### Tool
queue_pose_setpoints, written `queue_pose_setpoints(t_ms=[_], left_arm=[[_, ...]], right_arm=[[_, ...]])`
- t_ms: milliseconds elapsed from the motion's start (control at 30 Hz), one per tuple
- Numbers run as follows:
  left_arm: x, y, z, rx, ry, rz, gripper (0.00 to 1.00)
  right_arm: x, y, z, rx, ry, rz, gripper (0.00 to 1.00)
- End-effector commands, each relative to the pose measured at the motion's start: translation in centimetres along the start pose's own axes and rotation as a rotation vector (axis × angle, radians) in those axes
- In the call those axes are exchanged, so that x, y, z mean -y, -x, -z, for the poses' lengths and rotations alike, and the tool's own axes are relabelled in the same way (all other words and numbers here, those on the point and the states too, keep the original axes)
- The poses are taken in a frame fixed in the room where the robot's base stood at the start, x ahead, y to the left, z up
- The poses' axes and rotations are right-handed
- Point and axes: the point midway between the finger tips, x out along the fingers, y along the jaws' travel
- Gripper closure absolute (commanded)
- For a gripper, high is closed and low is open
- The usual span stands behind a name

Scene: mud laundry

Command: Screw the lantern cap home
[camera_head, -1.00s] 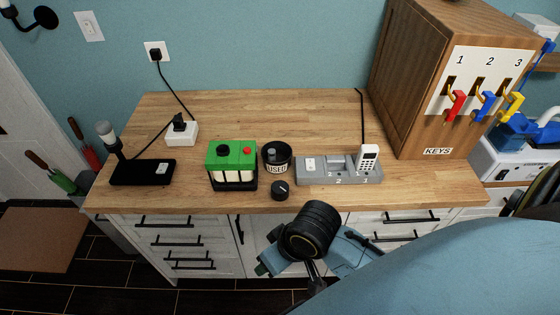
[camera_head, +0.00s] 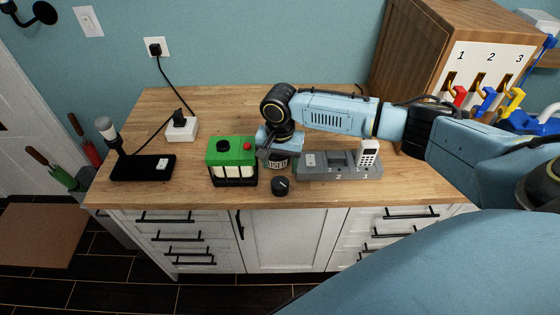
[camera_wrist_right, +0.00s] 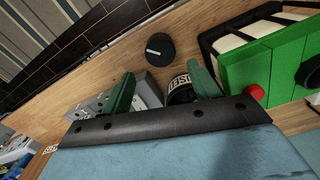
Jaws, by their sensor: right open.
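The green lantern (camera_head: 231,152), with pale side panels, stands on the wooden counter. It has a red button and a dark round part on top, and also shows in the right wrist view (camera_wrist_right: 275,62). A round black cap (camera_head: 281,186) with a white mark lies on the counter in front, apart from the lantern; the right wrist view shows it too (camera_wrist_right: 160,47). My right gripper (camera_head: 272,157) is open over the black cup labelled USED (camera_head: 279,163). In the right wrist view the cup (camera_wrist_right: 180,88) lies between the green fingers, partly hidden. My left gripper is out of view.
Right of the cup is a grey numbered tray (camera_head: 335,172) with a white keypad device (camera_head: 368,155). A black pad (camera_head: 142,168) and a white plug box (camera_head: 182,128) stand left. The key cabinet (camera_head: 425,60) stands at the back right.

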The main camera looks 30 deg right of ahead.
Motion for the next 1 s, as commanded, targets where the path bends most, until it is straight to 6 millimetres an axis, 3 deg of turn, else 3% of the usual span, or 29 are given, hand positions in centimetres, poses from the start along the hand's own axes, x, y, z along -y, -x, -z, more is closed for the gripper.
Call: queue_pose_setpoints(t_ms=[267,633,1000], left_arm=[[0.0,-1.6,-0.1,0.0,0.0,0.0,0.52],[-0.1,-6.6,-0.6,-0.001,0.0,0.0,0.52],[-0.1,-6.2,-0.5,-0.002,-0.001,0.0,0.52]], right_arm=[[-0.1,-1.1,0.3,-0.002,-0.016,-0.002,0.39],[-0.1,-4.6,0.3,-0.004,-0.012,0.0,0.39],[-0.1,-7.7,0.3,-0.001,-0.013,-0.001,0.39]])
